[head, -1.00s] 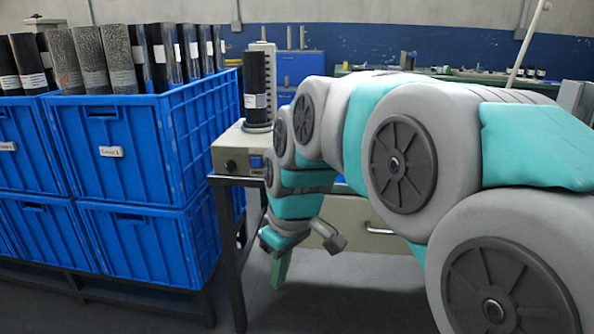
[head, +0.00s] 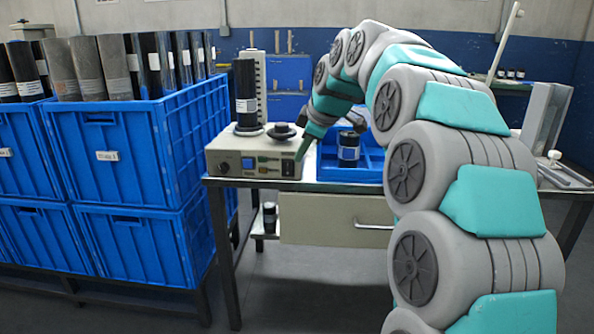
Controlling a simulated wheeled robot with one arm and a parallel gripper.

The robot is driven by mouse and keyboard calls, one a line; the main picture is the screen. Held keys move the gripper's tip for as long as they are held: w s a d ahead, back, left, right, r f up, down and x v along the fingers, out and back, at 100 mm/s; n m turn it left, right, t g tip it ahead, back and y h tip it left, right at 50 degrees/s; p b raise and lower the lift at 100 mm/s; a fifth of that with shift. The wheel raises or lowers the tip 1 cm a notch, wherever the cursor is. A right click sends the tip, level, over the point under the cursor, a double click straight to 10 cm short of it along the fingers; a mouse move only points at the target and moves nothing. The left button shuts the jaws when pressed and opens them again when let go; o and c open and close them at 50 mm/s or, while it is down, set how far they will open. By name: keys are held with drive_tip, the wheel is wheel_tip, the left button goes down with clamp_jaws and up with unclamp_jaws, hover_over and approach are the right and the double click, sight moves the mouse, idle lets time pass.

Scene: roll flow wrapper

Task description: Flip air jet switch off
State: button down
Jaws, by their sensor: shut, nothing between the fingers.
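The beige control box (head: 228,150) stands on the left end of the table. Its front panel carries a round black knob, a small blue part (head: 247,164), small labels and a black switch (head: 288,168) at the right end. The labels are too small to read, so I cannot tell which control is the air jet switch or its position. My gripper (head: 301,156) points down at the right front corner of the box, close to the black switch. Its fingers are shut and empty. I cannot tell whether they touch the switch.
A black roll (head: 245,92) stands upright on the box, beside a dark round disc (head: 281,131). A blue tray (head: 372,165) with a dark labelled roll (head: 348,149) lies right of my gripper. Stacked blue crates (head: 128,150) with upright rolls fill the left.

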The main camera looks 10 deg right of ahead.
sight(290, 169)
idle(0.3)
drive_tip(key=x, duration=0.4)
drive_tip(key=w+d+p+x, duration=0.1)
drive_tip(key=x, duration=0.2)
drive_tip(key=w+r+x, duration=0.1)
drive_tip(key=x, duration=0.3)
drive_tip(key=shift+w+d+f+p, duration=0.15)
drive_tip(key=shift+f+p, duration=0.1)
drive_tip(key=shift+p, duration=0.15)
drive_tip(key=shift+w+d, duration=0.1)
drive_tip(key=shift+w, duration=0.4)
drive_tip(key=shift+f, duration=0.15)
drive_tip(key=shift+f+b, duration=0.2)
drive_tip(key=shift+b, duration=0.4)
drive_tip(key=shift+w+r, duration=0.1)
drive_tip(key=shift+r, duration=0.2)
